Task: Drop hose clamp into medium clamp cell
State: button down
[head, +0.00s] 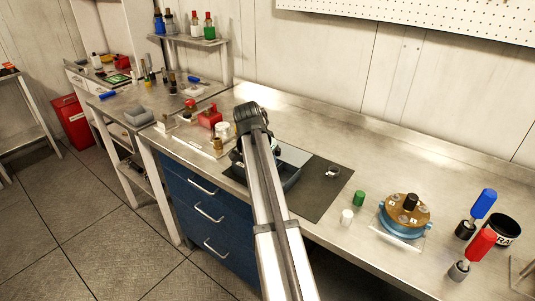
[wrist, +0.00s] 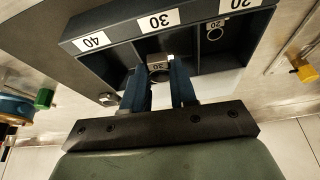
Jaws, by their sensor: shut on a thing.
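My gripper (wrist: 160,80) is shut on a small metal hose clamp (wrist: 159,66) with a tag reading 30. Both fingers point into the middle cell, labelled 30, of a dark clamp organizer (wrist: 118,33). The clamp is at that cell's opening; whether it touches the floor or walls I cannot tell. The cell labelled 20 holds another clamp (wrist: 215,31) tagged 20. A third clamp (wrist: 108,99) lies outside the organizer near the cell labelled 40. In the head view my arm hides most of the organizer (head: 292,179) and the gripper tips.
A loose clamp (head: 332,172) lies on the dark mat (head: 322,195). Right of it are a green cap (head: 359,198), a white cap (head: 347,216) and a blue round fixture (head: 404,216). Red (head: 210,116) and white items stand left of my arm. The back of the bench is clear.

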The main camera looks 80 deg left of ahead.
jog(key=c, duration=0.8)
grip_release()
jog(key=v, duration=1.3)
jog(key=shift+r, duration=0.4)
